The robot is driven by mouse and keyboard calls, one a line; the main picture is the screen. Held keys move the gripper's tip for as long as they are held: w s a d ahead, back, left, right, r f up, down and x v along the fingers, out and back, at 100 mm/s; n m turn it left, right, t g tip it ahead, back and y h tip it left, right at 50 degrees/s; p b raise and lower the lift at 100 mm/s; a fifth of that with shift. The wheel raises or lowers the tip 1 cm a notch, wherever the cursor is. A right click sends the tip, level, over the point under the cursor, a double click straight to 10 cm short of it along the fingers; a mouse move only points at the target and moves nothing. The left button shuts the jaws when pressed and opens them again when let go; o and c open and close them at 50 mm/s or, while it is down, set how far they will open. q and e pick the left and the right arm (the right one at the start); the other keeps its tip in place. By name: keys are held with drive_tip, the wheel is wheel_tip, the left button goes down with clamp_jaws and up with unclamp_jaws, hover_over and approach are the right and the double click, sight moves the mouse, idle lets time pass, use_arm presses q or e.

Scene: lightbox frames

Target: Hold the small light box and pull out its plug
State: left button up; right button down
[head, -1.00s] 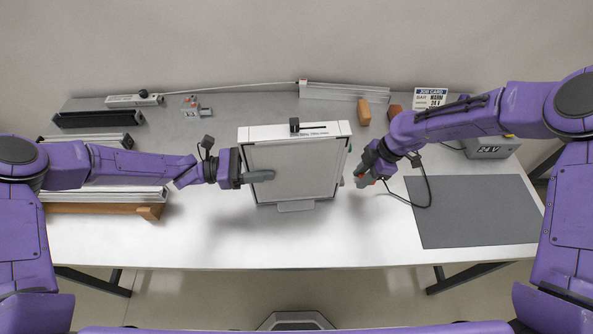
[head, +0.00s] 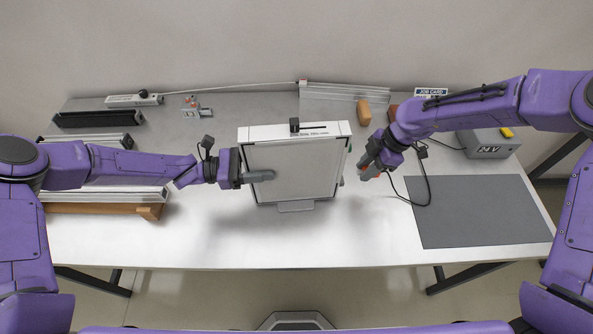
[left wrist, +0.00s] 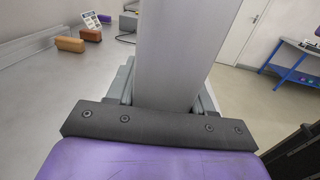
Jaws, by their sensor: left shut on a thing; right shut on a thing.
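The small light box (head: 300,165) stands near the middle of the table, with a pale panel and a white top edge. My left gripper (head: 260,176) is shut on the box, one grey finger lying over the left part of its panel. My right gripper (head: 368,171) is shut to the right of the box, with a visible gap between them. It holds the plug, which is mostly hidden by the fingers. The black cable (head: 429,190) loops from beside this gripper over the mat.
A grey mat (head: 480,215) lies at the right, with the 24V supply box (head: 488,148) behind it. Wooden blocks (head: 364,112) and a clear rail stand behind the light box. Profiles and a wooden bar (head: 110,210) lie at the left. The front middle is clear.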

use_arm(q)
drive_tip(key=o, duration=1.3)
drive_tip(key=a, duration=0.8)
drive_tip(key=s+a, duration=0.1)
drive_tip(key=a, duration=0.3)
